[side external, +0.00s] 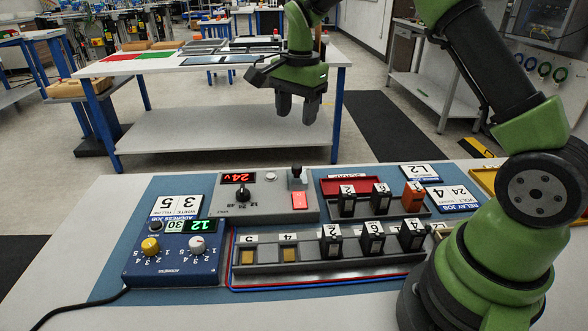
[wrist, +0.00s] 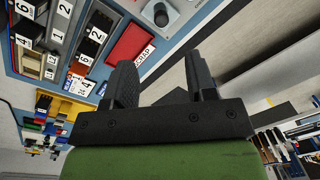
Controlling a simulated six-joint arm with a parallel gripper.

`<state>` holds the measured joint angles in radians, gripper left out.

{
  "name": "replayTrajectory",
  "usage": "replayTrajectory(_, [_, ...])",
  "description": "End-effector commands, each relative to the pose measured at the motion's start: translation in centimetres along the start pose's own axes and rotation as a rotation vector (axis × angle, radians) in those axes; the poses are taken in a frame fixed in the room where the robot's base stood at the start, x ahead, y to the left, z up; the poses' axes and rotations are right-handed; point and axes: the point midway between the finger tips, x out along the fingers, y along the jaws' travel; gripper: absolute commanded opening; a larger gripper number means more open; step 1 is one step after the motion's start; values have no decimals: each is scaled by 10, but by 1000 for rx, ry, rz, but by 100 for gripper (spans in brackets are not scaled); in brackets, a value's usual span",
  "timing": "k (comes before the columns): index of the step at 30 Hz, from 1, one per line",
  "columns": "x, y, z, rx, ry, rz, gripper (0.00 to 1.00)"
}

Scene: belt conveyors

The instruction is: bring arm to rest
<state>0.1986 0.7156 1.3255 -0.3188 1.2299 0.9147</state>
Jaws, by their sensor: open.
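My gripper (side external: 297,112) hangs in the air above and behind the work panel, fingers pointing down, empty and open. Its two dark fingers also show in the wrist view (wrist: 162,80), apart with nothing between them. Below stand a grey box (side external: 262,200) with a red "24v" display, a blue address box (side external: 172,252) with a green "12" display, and a dark rail (side external: 300,268) holding several black relays (side external: 371,238). My gripper touches none of these.
A red scrap bin (side external: 348,185) sits behind a tray holding black relays and an orange one (side external: 413,196); the bin also shows in the wrist view (wrist: 128,42). A white workbench (side external: 225,136) with flat panels stands behind. Air around my gripper looks clear.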

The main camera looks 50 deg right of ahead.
Motion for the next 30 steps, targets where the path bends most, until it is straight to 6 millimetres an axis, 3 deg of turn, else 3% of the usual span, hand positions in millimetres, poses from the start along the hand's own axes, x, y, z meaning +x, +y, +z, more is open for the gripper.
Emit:
replayTrajectory(1, [-21,6,8,-56,3,-38,51])
replayTrajectory(6, [-81,39,41,-290,16,-161,51])
replayTrajectory(12, [-127,96,76,-562,58,-308,51])
replayTrajectory(16, [-141,137,96,-733,101,-402,51])
replayTrajectory(21, [-141,185,115,-926,167,-507,51])
replayTrajectory(25, [-136,207,123,-1021,206,-558,51])
replayTrajectory(30, [-131,218,126,-1071,229,-583,51])
